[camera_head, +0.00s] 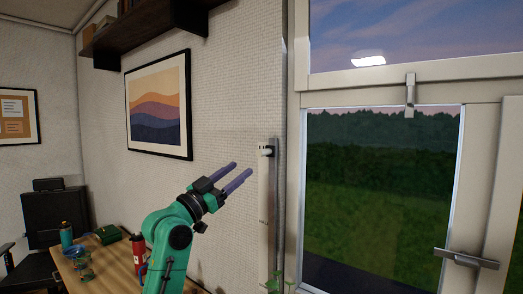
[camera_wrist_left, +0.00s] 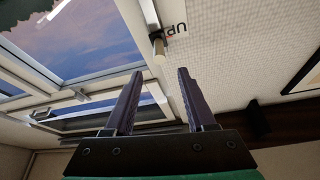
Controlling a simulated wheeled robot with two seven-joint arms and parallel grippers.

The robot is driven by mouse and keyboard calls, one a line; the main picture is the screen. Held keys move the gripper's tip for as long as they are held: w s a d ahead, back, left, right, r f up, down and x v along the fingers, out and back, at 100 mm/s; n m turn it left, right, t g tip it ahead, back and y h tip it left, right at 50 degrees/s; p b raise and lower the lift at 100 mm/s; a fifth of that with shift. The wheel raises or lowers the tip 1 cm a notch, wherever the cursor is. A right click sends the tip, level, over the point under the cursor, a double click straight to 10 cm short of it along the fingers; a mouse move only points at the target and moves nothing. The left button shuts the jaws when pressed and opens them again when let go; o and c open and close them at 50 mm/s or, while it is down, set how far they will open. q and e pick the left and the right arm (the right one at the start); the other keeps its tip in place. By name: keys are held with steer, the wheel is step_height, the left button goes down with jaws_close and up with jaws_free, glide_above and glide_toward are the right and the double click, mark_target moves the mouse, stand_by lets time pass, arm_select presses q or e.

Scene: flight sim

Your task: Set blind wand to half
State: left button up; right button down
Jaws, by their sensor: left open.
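A narrow white vertical strip (camera_head: 263,200) is on the wall just left of the window frame in the head view. Small lettering sits partway down it, too small to read surely. A small light knob with a dark mount (camera_head: 267,151), seemingly the wand's handle, is near its top. In the left wrist view a pale peg-like piece (camera_wrist_left: 158,46) sits beyond the fingertips, beside partly seen lettering. My left gripper (camera_head: 242,169) is open and empty, left of the strip and a little below the knob, apparently apart from both. My right gripper is out of view.
A window (camera_head: 380,190) with a handle (camera_head: 466,259) is at the right. Green plant tips (camera_head: 277,284) rise below the strip. A dark shelf (camera_head: 150,28) is above.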

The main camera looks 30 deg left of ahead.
mark_target(262, 153)
arm_select(q)
steer(key=p+x, duration=0.5)
steer(key=x, duration=0.5)
steer(key=shift+w+d+r, duration=0.1)
steer(key=shift+w+r, duration=0.05)
steer(key=shift+r, duration=0.1)
steer(key=shift+w+p, duration=0.3)
steer(key=shift+p, duration=0.05)
steer(key=shift+w+f, duration=0.1)
steer(key=shift+f, duration=0.05)
steer(key=shift+c, duration=0.3)
jaws_close()
